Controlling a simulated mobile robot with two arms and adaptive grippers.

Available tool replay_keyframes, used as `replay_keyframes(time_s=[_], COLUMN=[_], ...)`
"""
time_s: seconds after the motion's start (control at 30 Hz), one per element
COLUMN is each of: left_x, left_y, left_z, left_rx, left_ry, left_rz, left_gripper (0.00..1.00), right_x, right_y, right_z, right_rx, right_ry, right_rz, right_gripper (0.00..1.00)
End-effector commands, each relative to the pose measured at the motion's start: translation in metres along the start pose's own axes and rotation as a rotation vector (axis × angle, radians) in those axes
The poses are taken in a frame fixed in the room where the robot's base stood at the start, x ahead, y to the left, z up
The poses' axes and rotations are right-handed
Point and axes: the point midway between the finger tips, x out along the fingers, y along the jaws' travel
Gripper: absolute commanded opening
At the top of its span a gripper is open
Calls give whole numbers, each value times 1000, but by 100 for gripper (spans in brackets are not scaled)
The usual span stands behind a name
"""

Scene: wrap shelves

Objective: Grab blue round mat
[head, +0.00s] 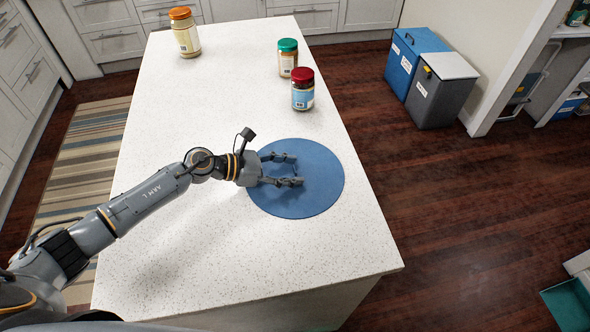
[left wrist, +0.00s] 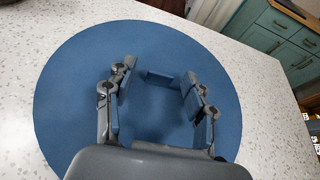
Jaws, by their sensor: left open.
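The blue round mat (head: 322,178) lies flat on the white speckled counter, near its right edge. My left gripper (head: 300,170) is over the mat, with its fingers apart and nothing between them. In the left wrist view the mat (left wrist: 75,85) fills much of the picture, and the open left gripper (left wrist: 170,85) is above its middle. I cannot tell whether the fingertips touch the mat. My right gripper is in neither view.
A jar with an orange lid (head: 185,35) stands at the counter's far left. A green-lidded jar (head: 288,58) and a red-lidded jar (head: 303,92) stand beyond the mat. The counter (head: 220,100) is clear between them. Blue and grey bins (head: 440,90) stand on the floor.

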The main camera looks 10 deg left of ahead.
Motion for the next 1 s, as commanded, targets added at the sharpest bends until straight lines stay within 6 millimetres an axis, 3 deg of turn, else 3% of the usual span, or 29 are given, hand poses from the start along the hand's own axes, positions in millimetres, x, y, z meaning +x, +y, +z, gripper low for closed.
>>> replay_keyframes(time_s=[0.2, 0.47, 0.8, 1.0], left_x=[1, 0, 0, -6], left_y=[0, 0, 0, 1], left_z=[-1, -1, 1, 15], left_rx=[1, 0, 1, 5], left_ry=[0, 0, 0, 0], left_rz=[0, 0, 1, 1], left_gripper=[55, 2, 0, 0], right_x=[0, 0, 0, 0], right_y=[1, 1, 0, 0], right_z=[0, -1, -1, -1], right_rx=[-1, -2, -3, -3], right_ry=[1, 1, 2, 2], right_rz=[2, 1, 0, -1], right_gripper=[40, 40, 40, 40])
